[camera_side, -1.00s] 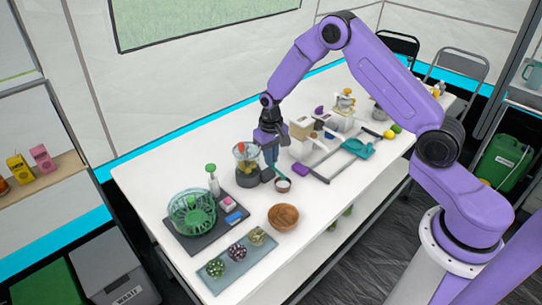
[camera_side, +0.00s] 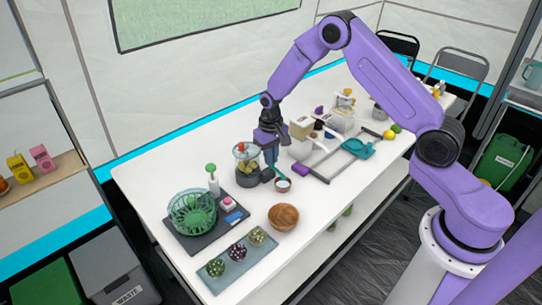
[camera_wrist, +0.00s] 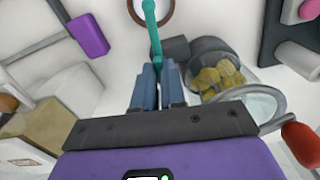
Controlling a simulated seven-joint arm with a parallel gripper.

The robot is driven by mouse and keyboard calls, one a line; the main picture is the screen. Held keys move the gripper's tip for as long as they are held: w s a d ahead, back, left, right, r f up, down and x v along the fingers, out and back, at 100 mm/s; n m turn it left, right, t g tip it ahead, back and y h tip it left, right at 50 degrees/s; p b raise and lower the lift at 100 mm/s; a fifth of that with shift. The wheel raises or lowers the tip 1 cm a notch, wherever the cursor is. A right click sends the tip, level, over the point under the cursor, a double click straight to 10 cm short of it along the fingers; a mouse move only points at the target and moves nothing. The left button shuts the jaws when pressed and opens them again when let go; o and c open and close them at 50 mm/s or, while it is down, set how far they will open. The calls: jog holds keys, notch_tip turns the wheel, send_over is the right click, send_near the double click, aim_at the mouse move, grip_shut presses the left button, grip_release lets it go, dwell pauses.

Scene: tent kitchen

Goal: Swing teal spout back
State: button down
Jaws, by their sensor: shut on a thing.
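The teal spout (camera_wrist: 155,42) shows in the wrist view as a thin bar running from the top edge down between my fingertips. My gripper (camera_wrist: 158,72) is shut on it, one blue-grey finger on each side. The spout's far end reaches over a small round cup (camera_wrist: 133,10) at the top. The spout belongs beside a dark-based clear jar (camera_wrist: 215,72) with yellow pieces inside, to the right of my fingers. In the side view my gripper (camera_side: 270,154) points down just right of this jar (camera_side: 246,155); the spout is mostly hidden there.
The small cup (camera_side: 282,185) stands close in front of my gripper. A wooden bowl (camera_side: 284,217) lies nearer the front edge. White table is clear behind the jar.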

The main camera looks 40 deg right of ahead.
jog(key=shift+n, duration=0.3)
jog(key=n, duration=0.4)
jog(key=shift+n, duration=0.4)
jog(key=n, duration=1)
jog(key=shift+n, duration=1.8)
jog(key=c, duration=1.5)
grip_release()
